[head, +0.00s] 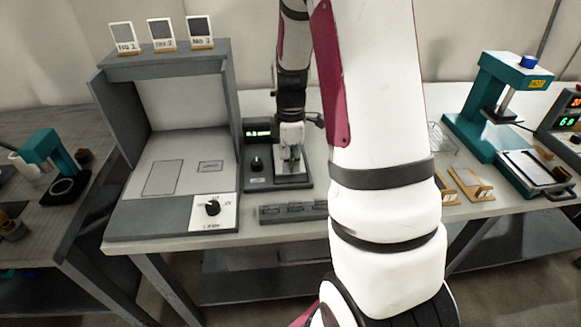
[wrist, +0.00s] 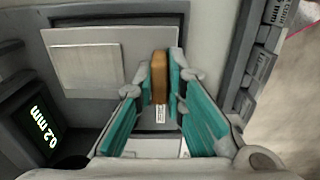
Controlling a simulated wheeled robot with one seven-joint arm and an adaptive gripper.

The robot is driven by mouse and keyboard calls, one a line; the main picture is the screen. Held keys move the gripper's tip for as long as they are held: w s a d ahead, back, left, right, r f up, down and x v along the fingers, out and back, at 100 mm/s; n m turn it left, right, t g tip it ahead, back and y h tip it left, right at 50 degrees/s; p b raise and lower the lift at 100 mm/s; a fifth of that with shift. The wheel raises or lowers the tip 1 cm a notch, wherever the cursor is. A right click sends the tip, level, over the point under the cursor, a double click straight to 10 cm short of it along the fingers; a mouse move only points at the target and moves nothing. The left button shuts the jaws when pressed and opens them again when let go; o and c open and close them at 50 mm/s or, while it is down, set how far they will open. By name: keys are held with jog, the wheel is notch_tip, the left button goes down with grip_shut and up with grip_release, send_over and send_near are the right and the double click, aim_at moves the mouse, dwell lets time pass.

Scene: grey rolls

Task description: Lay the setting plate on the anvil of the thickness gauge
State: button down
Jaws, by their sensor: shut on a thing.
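The setting plate (wrist: 133,88) appears in the wrist view as a flat grey plate with a lighter square face (wrist: 85,66) and an upright brown grip (wrist: 159,77). My gripper (wrist: 160,82) has its teal-padded fingers on either side of the brown grip and is shut on it. The plate is over the thickness gauge (head: 260,181), whose display reads 0.2 mm in the wrist view (wrist: 40,133). I cannot tell whether the plate touches the anvil, which it largely covers. In the head view my gripper (head: 291,158) is low over the gauge, pointing down.
A grey viewing booth (head: 170,130) with a knob stands left of the gauge. A low grey slotted rack (head: 292,213) lies in front of it. Tan cards (head: 470,185) and a teal press (head: 500,95) are on the right. My arm hides part of the bench.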

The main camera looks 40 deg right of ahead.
jog(key=shift+f, duration=1.1)
jog(key=shift+f, duration=0.15)
jog(key=c, duration=1.7)
grip_release()
jog(key=shift+o, duration=0.2)
notch_tip(320, 180, up, 12)
jog(key=shift+r+p, duration=0.1)
jog(key=shift+p, duration=0.3)
jog(key=s+a+r+m+t, duration=0.1)
jog(key=s+a+r+m, duration=0.3)
jog(key=s+a+r, duration=0.3)
jog(key=s+a+r+m+t, duration=0.1)
jog(key=s+a+r+m, duration=0.2)
jog(key=s+a+r, duration=0.45)
jog(key=s+a+f+m, duration=0.3)
jog(key=s+a+m, duration=0.1)
jog(key=s, duration=0.4)
jog(key=shift+a+f+t, duration=0.2)
jog(key=shift+a+t, duration=0.2)
jog(key=shift+a, duration=0.2)
